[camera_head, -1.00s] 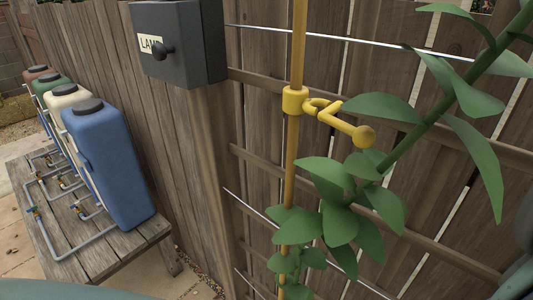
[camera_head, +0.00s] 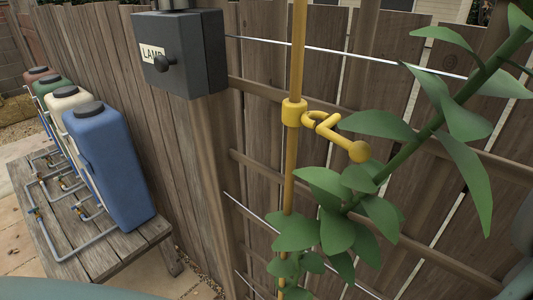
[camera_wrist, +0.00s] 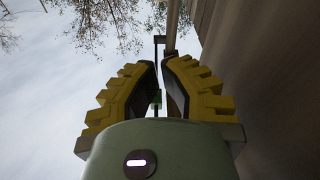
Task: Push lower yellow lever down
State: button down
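One yellow lever (camera_head: 337,136) shows in the head view, on a collar (camera_head: 293,112) around a yellow upright pole (camera_head: 297,60). Its arm points right and slightly down, ending in a ball knob (camera_head: 360,152). Only this lever is in sight, so I cannot compare it with another. My gripper (camera_wrist: 161,62) shows only in the wrist view. Its two yellow ridged fingers converge with a narrow gap at the tips and nothing visible held. The lever is not seen in the wrist view, so the distance between them is unclear.
A leafy plant (camera_head: 425,135) crosses right of and below the lever, close to its knob. A wooden fence (camera_head: 265,140) with wires stands behind. A dark LAMP box (camera_head: 200,55) hangs upper left. A blue tank (camera_head: 108,160) and others stand on a wooden bench (camera_head: 85,255).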

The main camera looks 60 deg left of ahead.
jog(key=shift+d+f+b, duration=0.15)
jog(key=shift+f+b, duration=0.05)
jog(key=shift+f, duration=0.55)
jog(key=shift+d+f+b, duration=0.15)
jog(key=shift+f, duration=0.6)
jog(key=shift+s+f, duration=0.1)
jog(key=shift+f, duration=0.3)
jog(key=shift+s+d+f+m+b, duration=0.1)
jog(key=shift+s+m+b, duration=0.15)
jog(key=shift+m+b, duration=0.2)
